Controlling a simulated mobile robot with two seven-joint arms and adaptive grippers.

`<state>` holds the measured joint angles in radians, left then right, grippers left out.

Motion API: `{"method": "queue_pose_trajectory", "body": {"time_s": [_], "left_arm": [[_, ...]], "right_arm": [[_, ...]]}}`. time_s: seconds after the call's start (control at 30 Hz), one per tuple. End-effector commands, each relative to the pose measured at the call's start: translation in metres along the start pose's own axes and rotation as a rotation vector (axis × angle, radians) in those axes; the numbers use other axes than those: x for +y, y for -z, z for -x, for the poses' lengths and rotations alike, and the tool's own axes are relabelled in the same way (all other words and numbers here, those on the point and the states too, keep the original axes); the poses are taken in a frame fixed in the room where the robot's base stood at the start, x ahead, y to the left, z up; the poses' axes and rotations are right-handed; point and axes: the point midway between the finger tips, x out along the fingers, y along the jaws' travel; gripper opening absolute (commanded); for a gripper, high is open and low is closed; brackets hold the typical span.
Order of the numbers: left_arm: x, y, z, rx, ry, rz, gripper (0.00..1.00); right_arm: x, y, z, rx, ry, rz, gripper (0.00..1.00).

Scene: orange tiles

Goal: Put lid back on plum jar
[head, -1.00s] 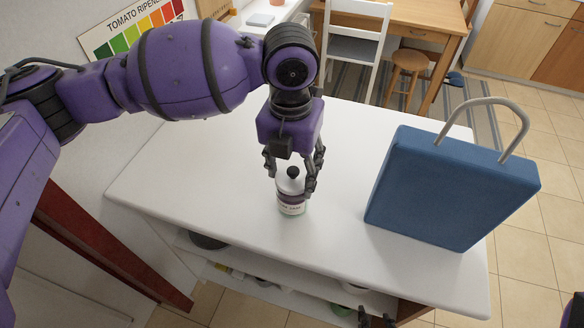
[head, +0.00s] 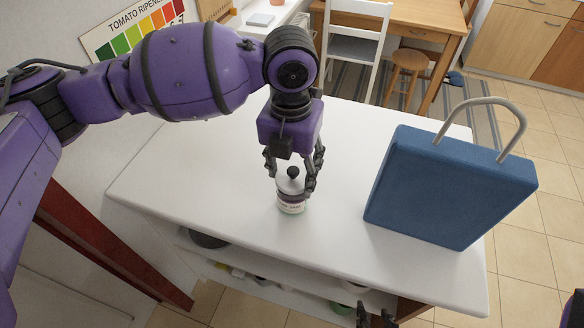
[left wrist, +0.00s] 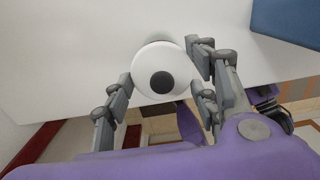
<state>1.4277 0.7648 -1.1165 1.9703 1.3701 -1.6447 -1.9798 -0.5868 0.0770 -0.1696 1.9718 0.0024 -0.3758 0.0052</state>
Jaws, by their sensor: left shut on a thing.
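The plum jar (head: 291,207), with a pale label, stands upright on the white counter near its front edge. The white lid (head: 288,186) with a black knob is directly over the jar's mouth; I cannot tell whether it is fully seated. My left gripper (head: 293,182) points down and is shut on the lid. In the left wrist view the round lid (left wrist: 149,57) sits between the fingers and hides most of the jar. My right gripper (head: 375,318) shows only its dark fingertips at the bottom edge, apart and empty, in front of the counter.
A blue bag-like block (head: 450,188) with a grey handle stands on the counter's right side. The white counter (head: 220,165) is clear left of the jar. Open shelves below hold several dishes. A white chair (head: 352,50) and wooden table stand behind.

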Motion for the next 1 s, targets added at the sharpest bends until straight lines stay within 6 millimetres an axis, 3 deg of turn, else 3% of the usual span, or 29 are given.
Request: {"method": "queue_pose_trajectory", "body": {"time_s": [0.97,1.0], "left_arm": [[-0.0002,-0.0001,-0.0006,0.000,0.000,0.000,0.40],[-0.0002,-0.0001,-0.0005,0.000,0.000,0.000,0.58]], "right_arm": [[0.0017,0.0080,0.0012,0.012,-0.001,0.004,0.40],[0.0012,0.0081,0.0011,0.013,-0.001,0.002,0.40]]}}
